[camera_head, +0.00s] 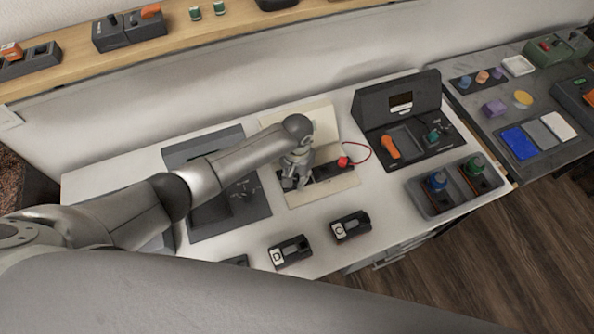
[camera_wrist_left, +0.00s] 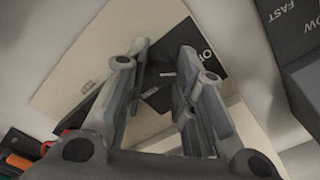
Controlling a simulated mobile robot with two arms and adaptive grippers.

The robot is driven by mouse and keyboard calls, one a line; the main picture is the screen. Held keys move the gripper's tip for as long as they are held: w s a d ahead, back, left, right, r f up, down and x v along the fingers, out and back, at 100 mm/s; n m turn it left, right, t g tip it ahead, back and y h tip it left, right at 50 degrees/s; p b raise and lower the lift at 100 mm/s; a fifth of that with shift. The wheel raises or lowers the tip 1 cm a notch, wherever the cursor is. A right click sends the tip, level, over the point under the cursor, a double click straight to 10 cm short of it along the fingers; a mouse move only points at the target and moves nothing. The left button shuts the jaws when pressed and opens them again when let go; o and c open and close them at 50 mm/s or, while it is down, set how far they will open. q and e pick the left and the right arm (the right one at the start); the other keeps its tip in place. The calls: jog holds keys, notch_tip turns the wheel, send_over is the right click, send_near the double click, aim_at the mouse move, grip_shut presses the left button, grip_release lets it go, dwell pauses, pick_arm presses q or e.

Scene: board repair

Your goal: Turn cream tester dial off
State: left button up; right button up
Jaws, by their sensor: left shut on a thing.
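The cream tester (camera_head: 325,194) stands in the middle of the white bench, with a cream back panel and a dark strip across its base. A red plug (camera_head: 343,161) with a red wire sits at the strip's right end. My left gripper (camera_head: 296,180) is low over the strip's left part, shut on the dial, which the fingers mostly hide. In the left wrist view the fingers (camera_wrist_left: 164,62) stand either side of a dark piece, in front of a dark panel (camera_wrist_left: 205,62) with partly covered lettering starting "OF". The dial's exact pointing direction cannot be told.
A dark tester (camera_head: 425,148) with an orange handle stands right of the cream one, a grey tray (camera_head: 412,192) with blue and green knobs in front of it. Another dark unit (camera_head: 240,215) is left, under my arm. Two dark modules (camera_head: 350,226) lie near the front edge.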

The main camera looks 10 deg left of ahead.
aim_at(297, 180)
pick_arm(q)
jog(key=shift+n+p, duration=0.45)
jog(key=shift+n, duration=0.15)
jog(key=o, duration=1)
jog(key=shift+o, duration=0.2)
notch_tip(297, 180, up, 12)
dwell(0.5)
